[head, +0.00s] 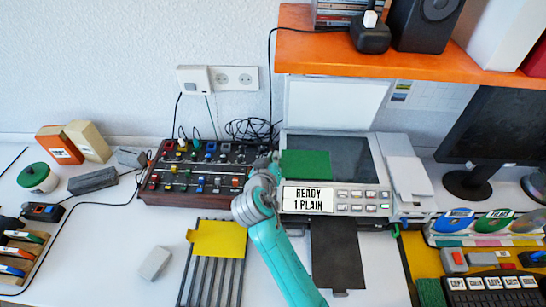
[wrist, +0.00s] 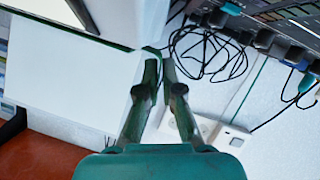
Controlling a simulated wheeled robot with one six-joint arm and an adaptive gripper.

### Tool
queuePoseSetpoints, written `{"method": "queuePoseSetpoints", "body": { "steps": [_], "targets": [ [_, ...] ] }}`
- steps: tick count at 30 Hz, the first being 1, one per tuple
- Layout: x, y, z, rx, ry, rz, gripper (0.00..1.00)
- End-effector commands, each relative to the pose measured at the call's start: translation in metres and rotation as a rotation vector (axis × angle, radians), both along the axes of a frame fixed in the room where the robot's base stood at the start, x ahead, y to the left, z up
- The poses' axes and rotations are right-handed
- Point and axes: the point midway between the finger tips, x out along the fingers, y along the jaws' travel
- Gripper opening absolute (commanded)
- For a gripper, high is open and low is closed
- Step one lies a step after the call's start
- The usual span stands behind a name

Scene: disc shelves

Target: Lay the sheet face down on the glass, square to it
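A green sheet (head: 306,165) shows over the front left part of the dark scanner glass (head: 345,158), its left edge reaching past the glass onto the pale frame. I cannot tell whether it touches the glass. The scanner lid (head: 335,105) stands raised behind. My gripper (head: 272,165) is at the sheet's left edge. In the wrist view my gripper (wrist: 160,62) has its two fingers close together with a narrow gap at the tips. A thin green edge shows at the tips, but whether it is pinched is unclear.
A yellow sheet (head: 218,239) lies on a dark slatted rack (head: 210,280). A mixer (head: 190,182) with cables stands left of the scanner. An orange shelf (head: 410,57) hangs above. A dark tray (head: 338,255) lies in front. White table is clear near the grey block (head: 154,263).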

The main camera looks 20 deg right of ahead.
Motion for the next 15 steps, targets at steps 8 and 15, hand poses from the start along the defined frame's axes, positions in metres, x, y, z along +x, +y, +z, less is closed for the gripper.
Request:
{"method": "queuePoseSetpoints", "body": {
  "steps": [8, 15],
  "targets": [
    [-0.0001, 0.0, -0.0007, 0.0, 0.0, 0.0, 0.35],
    [-0.0012, 0.0008, -0.0001, 0.0, 0.0, 0.0, 0.35]
  ]
}}
